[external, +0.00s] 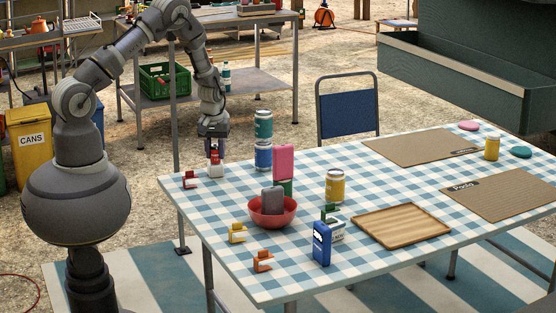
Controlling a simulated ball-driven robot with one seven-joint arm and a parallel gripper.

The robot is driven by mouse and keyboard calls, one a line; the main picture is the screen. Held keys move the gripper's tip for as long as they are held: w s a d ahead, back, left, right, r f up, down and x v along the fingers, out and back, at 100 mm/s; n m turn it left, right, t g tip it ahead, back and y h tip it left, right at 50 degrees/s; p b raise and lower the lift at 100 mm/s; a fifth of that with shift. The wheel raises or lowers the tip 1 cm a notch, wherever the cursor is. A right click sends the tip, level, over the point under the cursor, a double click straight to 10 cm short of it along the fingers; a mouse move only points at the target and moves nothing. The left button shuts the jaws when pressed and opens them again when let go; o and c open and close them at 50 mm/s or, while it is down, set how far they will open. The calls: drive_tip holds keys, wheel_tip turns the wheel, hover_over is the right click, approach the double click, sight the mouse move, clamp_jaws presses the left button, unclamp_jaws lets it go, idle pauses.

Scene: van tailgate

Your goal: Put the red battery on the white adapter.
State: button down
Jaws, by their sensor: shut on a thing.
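My gripper (214,146) points down over the far left corner of the table and is shut on a small red thing, which looks like the red battery (214,157); the fingers hide part of it. A small white piece, which looks like the white adapter (216,171), shows directly below the red thing. I cannot tell whether the two touch or are apart.
A red holder (190,179) stands just left of the gripper. Stacked cans (263,125) stand close on the right. A red bowl (272,216) holds a grey block. Yellow (237,233) and orange (262,262) holders, a blue box (321,243) and a wooden tray (400,226) are nearer.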

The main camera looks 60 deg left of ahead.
sight(214, 146)
drive_tip(key=c, duration=0.8)
unclamp_jaws()
drive_tip(key=shift+f, duration=0.1)
drive_tip(key=shift+o, duration=0.2)
wheel_tip(214, 146, up, 12)
drive_tip(key=d+p, duration=0.1)
drive_tip(key=p, duration=0.3)
drive_tip(key=shift+s+d, duration=0.15)
drive_tip(key=shift+s, duration=0.3)
